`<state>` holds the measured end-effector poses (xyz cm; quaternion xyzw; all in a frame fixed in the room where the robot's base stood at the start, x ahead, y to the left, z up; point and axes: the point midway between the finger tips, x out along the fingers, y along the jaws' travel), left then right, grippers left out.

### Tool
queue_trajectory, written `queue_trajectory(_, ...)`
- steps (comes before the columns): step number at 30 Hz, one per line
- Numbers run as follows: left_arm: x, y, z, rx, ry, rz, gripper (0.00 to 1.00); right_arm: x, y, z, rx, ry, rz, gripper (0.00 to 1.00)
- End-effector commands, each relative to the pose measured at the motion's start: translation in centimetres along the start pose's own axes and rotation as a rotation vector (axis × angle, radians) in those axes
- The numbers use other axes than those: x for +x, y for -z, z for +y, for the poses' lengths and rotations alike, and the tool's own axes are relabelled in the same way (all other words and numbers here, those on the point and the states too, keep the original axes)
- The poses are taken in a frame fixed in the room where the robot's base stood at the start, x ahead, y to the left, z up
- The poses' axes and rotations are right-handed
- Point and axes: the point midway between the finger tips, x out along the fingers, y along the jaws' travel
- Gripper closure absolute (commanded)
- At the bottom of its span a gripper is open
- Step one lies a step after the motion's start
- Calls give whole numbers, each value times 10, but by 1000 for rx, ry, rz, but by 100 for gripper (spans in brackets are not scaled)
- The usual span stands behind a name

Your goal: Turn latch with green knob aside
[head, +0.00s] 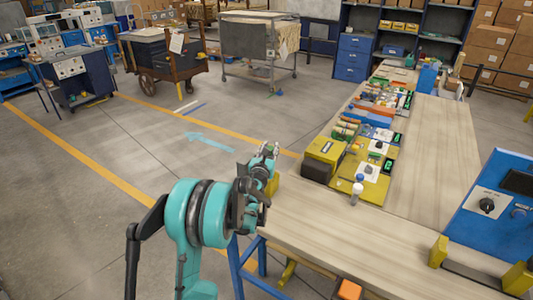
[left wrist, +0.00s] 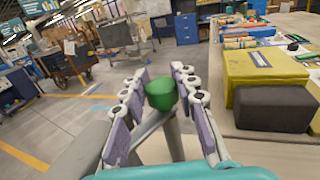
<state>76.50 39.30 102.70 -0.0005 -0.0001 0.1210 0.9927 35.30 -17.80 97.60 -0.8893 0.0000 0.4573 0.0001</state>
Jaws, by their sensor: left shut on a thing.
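The green knob (left wrist: 161,95) shows in the left wrist view, between the two fingers of my left gripper (left wrist: 162,92). The fingers are shut on it. Grey bar-like parts (left wrist: 165,128) lie below the knob; I cannot tell which of them is the latch. In the head view my left gripper (head: 266,158) is at the left end of the wooden bench, and the knob is hidden there. A small yellow part (head: 272,185) shows beside the gripper. My right gripper is not in view.
A blue panel with a dial (head: 487,205) stands at the right. An orange block (head: 349,290) is at the near edge.

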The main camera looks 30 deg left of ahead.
Motion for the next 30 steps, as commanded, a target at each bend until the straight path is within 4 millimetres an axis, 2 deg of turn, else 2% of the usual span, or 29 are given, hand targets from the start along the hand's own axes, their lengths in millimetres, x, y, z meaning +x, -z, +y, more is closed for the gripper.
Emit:
queue_trajectory(12,0,0,1,2,178,0,100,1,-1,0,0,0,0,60)
queue_trajectory(27,0,0,0,2,197,0,100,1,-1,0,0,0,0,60)
queue_trajectory(28,0,0,0,2,197,0,64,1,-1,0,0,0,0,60)
queue_trajectory(30,0,0,0,2,197,0,49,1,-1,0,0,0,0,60)
